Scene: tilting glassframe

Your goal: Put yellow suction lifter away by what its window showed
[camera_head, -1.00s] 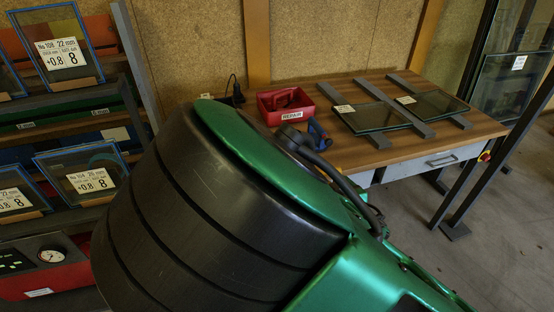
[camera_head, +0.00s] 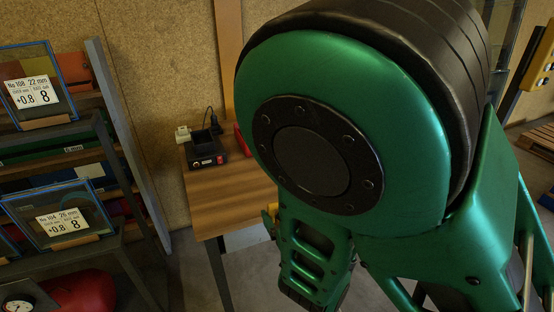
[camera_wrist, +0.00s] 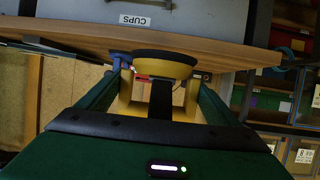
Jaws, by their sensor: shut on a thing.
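My gripper (camera_wrist: 160,90) is shut on the yellow suction lifter (camera_wrist: 124,103), seen in the wrist view. The lifter's black round cup (camera_wrist: 165,57) faces the top of that picture, close to the wooden bench edge (camera_wrist: 215,50); I cannot tell whether they touch. The lifter's window cannot be made out. In the head view my green arm covers most of the bench (camera_head: 225,195). A small yellow patch (camera_head: 272,213) shows beside the arm, perhaps the lifter. Only a sliver of the red box (camera_head: 240,140) shows behind the arm.
A black device (camera_head: 207,150) with a cable stands on the bench's left end by a white plug. A rack (camera_head: 120,150) with labelled glass frames (camera_head: 32,88) stands left. A drawer front marked CUPS (camera_wrist: 190,18) shows in the wrist view. A pallet (camera_head: 540,138) lies far right.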

